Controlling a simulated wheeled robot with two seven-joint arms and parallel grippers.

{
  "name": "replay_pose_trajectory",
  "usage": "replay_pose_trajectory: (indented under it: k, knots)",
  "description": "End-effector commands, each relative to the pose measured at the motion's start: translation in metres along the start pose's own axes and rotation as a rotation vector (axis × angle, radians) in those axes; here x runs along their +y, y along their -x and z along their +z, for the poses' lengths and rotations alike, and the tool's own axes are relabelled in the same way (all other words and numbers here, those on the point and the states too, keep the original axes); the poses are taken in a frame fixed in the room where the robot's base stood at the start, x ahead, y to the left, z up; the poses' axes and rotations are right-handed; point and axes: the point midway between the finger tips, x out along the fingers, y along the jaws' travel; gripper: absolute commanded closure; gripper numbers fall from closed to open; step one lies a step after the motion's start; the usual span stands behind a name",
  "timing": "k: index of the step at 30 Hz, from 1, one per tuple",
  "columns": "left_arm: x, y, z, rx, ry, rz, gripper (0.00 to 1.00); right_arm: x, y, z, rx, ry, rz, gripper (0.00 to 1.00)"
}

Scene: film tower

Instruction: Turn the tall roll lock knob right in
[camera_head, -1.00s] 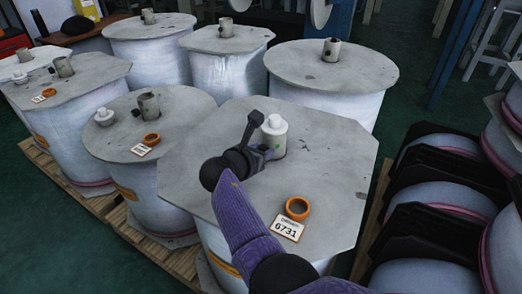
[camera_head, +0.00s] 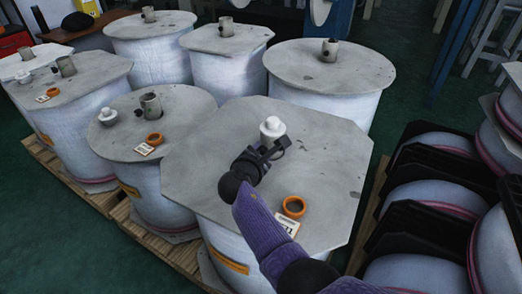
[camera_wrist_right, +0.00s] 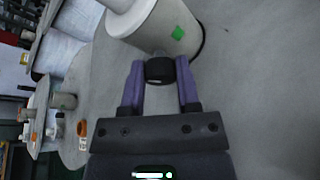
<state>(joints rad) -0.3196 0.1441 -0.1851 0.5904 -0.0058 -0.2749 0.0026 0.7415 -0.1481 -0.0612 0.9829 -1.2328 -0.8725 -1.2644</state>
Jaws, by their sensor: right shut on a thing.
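The tall roll (camera_head: 205,165) stands nearest, with a grey eight-sided top plate. A short grey tube with a white cap (camera_head: 272,127) rises from the plate; the tube's lower part is hidden by my gripper. My right gripper (camera_head: 277,150) is beside the tube, on the near side. In the right wrist view, the tube (camera_wrist_right: 165,28) has a green mark. A small black lock knob (camera_wrist_right: 159,70) sits at its side, between the two purple fingers of my right gripper (camera_wrist_right: 159,76), which are shut on it. My left gripper is not in view.
An orange ring (camera_head: 294,207) and a white label (camera_head: 287,223), partly hidden by my arm, are on the plate. Other rolls (camera_head: 325,70) stand close behind and left, on pallets (camera_head: 160,243). Rolls in black cradles (camera_head: 420,215) lie at the right.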

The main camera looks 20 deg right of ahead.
Motion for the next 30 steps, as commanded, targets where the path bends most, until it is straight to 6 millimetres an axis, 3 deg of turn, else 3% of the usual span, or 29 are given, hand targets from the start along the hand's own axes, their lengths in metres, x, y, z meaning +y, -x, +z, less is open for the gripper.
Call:
replay_pose_trajectory:
  k: [20,21,26,30]
  knots:
    - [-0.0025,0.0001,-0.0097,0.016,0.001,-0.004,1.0,-0.0017,-0.0001,-0.0011,0.001,-0.066,0.025,1.0]
    - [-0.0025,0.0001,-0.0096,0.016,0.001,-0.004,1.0,-0.0017,-0.0001,-0.0011,0.001,-0.066,0.025,0.57]
    - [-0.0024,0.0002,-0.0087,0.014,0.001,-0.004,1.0,-0.0013,-0.0001,-0.0008,0.001,-0.066,0.026,0.25]
    - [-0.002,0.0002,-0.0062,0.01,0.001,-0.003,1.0,-0.001,-0.0001,-0.0005,0.001,-0.066,0.026,0.25]
